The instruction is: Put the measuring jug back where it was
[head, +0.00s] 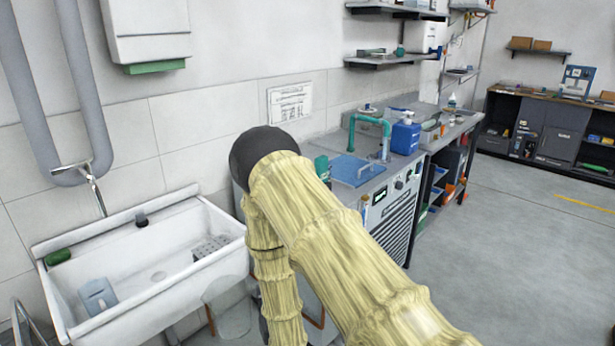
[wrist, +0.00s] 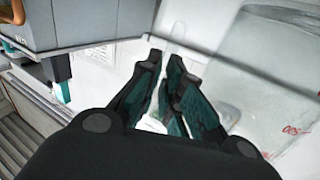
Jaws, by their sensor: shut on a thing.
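The measuring jug (wrist: 275,60) is a large translucent shape with red marks on the right of the wrist view. My gripper (wrist: 168,75) has dark teal-padded fingers, closed close together on a pale part beside the jug's body, which looks like its handle. The fingers cover most of that part. In the head view my yellow-sleeved arm hides the gripper. A pale see-through shape (head: 232,312) beside the arm, below the sink's right end, appears to be the jug. I cannot tell whether it touches anything below.
A white sink (head: 160,277) with a grey block (head: 97,297) and a green sponge (head: 58,257) is at left. Behind my arm is a counter with a blue tray (head: 352,170) and blue bottle (head: 405,136). Open floor (head: 510,250) lies at right.

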